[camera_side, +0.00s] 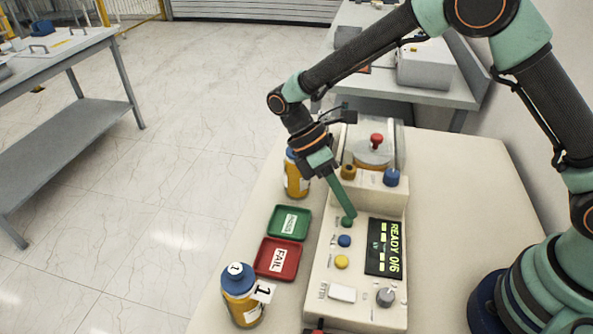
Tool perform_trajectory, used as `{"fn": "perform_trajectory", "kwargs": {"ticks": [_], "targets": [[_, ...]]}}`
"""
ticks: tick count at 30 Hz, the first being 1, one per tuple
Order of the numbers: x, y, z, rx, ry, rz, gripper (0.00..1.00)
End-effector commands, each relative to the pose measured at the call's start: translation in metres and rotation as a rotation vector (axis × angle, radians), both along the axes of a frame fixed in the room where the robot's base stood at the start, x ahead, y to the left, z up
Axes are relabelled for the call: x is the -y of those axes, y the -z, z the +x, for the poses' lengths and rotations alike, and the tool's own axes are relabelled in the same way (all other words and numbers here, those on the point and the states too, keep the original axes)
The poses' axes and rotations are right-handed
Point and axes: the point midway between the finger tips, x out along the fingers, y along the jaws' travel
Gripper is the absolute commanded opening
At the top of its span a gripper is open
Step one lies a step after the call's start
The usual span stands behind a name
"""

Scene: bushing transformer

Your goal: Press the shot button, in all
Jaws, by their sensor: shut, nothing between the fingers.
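A cream control panel (325,270) stands on the table and carries a column of buttons. A green button (347,222) is at the top, then a blue button (344,240), a yellow button (341,262) and a white rectangular button (342,293). Their labels are too small to read, so I cannot tell which is the shot button. The display (385,248) reads "READY 0/6". My gripper (349,214) is shut and empty, pointing down at the green button. Its tip is at or just above that button; I cannot tell whether they touch.
A grey knob (385,297) sits below the display. A test unit with a red knob (376,140) and blue cap (391,177) stands behind. Left are a green tray (273,221), red FAIL tray (262,258), and orange bottles with blue caps (244,310) and (296,184).

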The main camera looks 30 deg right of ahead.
Motion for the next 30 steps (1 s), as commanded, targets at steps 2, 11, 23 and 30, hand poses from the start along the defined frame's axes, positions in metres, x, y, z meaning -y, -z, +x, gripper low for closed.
{"fn": "perform_trajectory", "kwargs": {"ticks": [2,11,23,30], "targets": [[0.0000,0.0000,0.0000,0.000,0.000,0.000,0.00],[0.0000,0.0000,0.0000,0.000,0.000,0.000,0.00],[0.0002,0.0044,0.0000,0.000,0.000,0.000,0.00],[0.0003,0.0086,0.0004,0.000,0.000,0.001,0.00]]}}
